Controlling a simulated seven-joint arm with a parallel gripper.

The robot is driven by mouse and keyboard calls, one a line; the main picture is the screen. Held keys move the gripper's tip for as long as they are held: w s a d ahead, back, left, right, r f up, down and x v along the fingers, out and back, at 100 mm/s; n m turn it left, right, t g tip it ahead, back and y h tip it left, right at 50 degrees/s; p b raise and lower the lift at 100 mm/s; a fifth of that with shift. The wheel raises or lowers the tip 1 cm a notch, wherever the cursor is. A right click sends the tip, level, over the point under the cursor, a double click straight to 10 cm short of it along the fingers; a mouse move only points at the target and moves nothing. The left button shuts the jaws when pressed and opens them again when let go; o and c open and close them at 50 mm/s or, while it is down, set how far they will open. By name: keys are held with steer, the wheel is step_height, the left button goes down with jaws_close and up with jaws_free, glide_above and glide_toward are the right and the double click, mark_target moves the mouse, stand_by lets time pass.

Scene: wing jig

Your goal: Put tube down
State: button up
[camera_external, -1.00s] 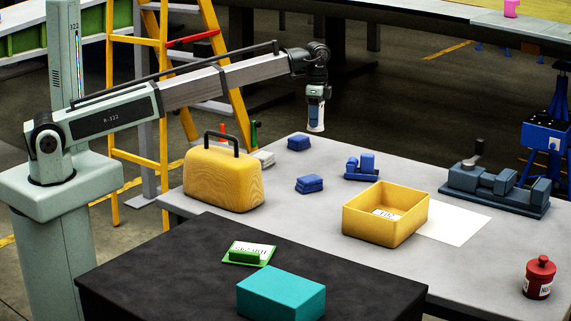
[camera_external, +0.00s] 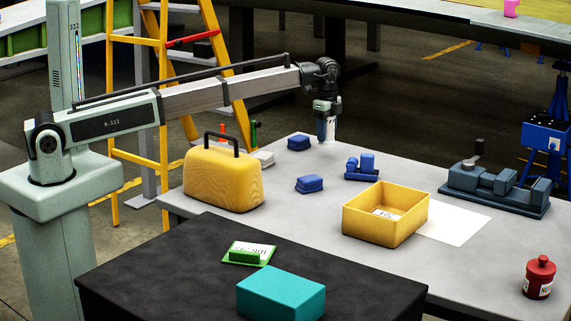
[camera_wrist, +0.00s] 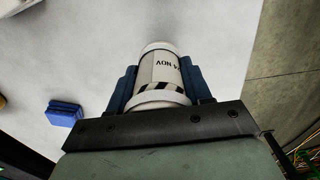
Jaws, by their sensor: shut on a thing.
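The tube (camera_wrist: 161,70) is a white cylinder with dark lettering and a black striped band, seen close up in the wrist view. My gripper (camera_wrist: 160,88) is shut on it, with a blue finger on each side. In the external view the tube (camera_external: 330,128) shows as a small white shape hanging upright below my wrist, near the far edge of the grey table (camera_external: 340,210). I cannot tell whether its lower end touches the table.
Blue blocks (camera_external: 298,142) lie just left of the tube, with another blue stack (camera_external: 309,184) nearer. A blue fixture (camera_external: 361,167), a yellow bin (camera_external: 375,235) and a vise (camera_external: 497,190) stand to the right. A yellow case (camera_external: 222,182) stands left.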

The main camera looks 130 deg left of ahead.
mark_target(326, 143)
steer(key=shift+f, duration=2.15)
steer(key=shift+f, duration=0.15)
steer(key=o, duration=1.1)
steer(key=shift+o, duration=0.2)
step_height(326, 143, up, 12)
steer(key=shift+r, duration=0.2)
